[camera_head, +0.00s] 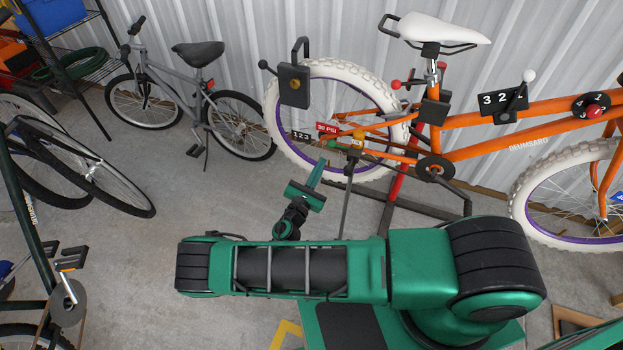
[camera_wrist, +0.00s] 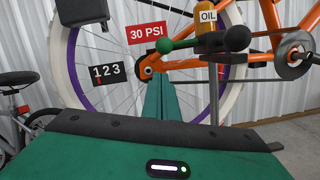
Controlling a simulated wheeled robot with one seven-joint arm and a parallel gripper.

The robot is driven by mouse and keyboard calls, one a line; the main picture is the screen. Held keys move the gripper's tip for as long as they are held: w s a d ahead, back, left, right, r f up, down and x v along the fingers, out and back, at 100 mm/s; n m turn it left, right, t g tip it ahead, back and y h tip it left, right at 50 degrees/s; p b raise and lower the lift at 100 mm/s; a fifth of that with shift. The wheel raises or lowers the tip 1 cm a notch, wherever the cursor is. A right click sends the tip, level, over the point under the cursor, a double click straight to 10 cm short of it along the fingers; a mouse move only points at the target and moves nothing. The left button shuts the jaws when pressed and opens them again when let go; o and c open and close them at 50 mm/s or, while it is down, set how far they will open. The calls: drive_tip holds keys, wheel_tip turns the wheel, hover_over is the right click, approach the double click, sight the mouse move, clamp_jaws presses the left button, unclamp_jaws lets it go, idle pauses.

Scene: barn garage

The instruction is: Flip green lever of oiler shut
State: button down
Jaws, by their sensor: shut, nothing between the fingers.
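The oiler (camera_wrist: 209,42) is an amber bottle with an OIL label, set by the rear of an orange bike. It shows small in the head view (camera_head: 358,143). Its lever (camera_wrist: 185,43) ends in a green ball (camera_wrist: 163,46) pointing left in the wrist view. The ball is also visible in the head view (camera_head: 331,144). A black ball (camera_wrist: 237,38) sits on the oiler's right side. My gripper (camera_wrist: 161,78) is shut and empty, its green fingers together, pointing at the bike. In the wrist view the fingertips appear below the green ball; contact cannot be told. In the head view my gripper (camera_head: 322,163) is below and left of the oiler.
The orange bike (camera_head: 470,120) has a red 30 PSI tag (camera_wrist: 148,34), a 123 counter (camera_wrist: 105,73) and a black lock box (camera_head: 293,85) nearby. A thin grey post (camera_head: 347,195) stands under the oiler. A grey bike (camera_head: 190,95) leans behind left; open floor lies between.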

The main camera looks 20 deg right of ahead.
sight(339, 146)
drive_tip(key=shift+w+d+r, duration=0.25)
drive_tip(key=shift+d+r, duration=0.15)
drive_tip(key=shift+r, duration=0.35)
drive_tip(key=shift+w+d+r, duration=0.2)
drive_tip(key=shift+d+r, duration=0.2)
drive_tip(key=shift+r, duration=0.3)
drive_tip(key=shift+d, duration=0.15)
